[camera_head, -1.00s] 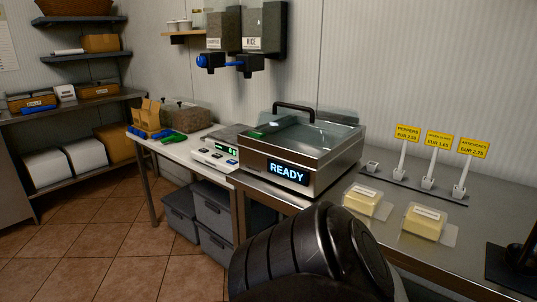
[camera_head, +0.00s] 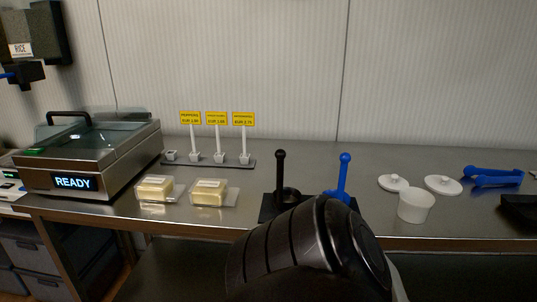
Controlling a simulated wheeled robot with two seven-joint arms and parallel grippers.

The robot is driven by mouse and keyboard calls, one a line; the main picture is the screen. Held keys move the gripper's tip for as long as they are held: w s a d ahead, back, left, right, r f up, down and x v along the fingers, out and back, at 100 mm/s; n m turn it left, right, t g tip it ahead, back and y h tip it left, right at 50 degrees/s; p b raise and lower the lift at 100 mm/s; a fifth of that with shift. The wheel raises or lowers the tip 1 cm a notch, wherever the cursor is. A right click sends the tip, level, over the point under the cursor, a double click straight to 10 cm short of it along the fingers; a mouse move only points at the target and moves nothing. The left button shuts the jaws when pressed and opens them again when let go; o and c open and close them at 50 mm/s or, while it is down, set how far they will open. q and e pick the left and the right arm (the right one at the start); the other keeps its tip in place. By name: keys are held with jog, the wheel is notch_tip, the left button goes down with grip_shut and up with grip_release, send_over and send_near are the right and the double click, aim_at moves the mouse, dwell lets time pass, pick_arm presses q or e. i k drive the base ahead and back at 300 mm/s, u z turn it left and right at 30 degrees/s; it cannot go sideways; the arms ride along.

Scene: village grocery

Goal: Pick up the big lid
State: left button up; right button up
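Two round white lids with knobs lie flat on the steel counter at the right. The right-hand lid (camera_head: 443,186) looks a little wider than the left-hand lid (camera_head: 393,183). A white tub (camera_head: 416,206) stands upright in front of them, close to the left-hand lid. I see no lid on the tub. Neither of my grippers is in view. A black ribbed part of my own body covers the lower middle of the picture.
A black-handled tool (camera_head: 281,180) and a blue-handled tool (camera_head: 344,178) stand left of the tub. Two butter packs (camera_head: 209,192), price signs (camera_head: 217,119) and a machine reading READY (camera_head: 74,183) are further left. The counter behind the lids is clear.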

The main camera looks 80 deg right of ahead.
aim_at(444, 186)
jog(key=k, duration=0.35)
jog(key=z, duration=1.3)
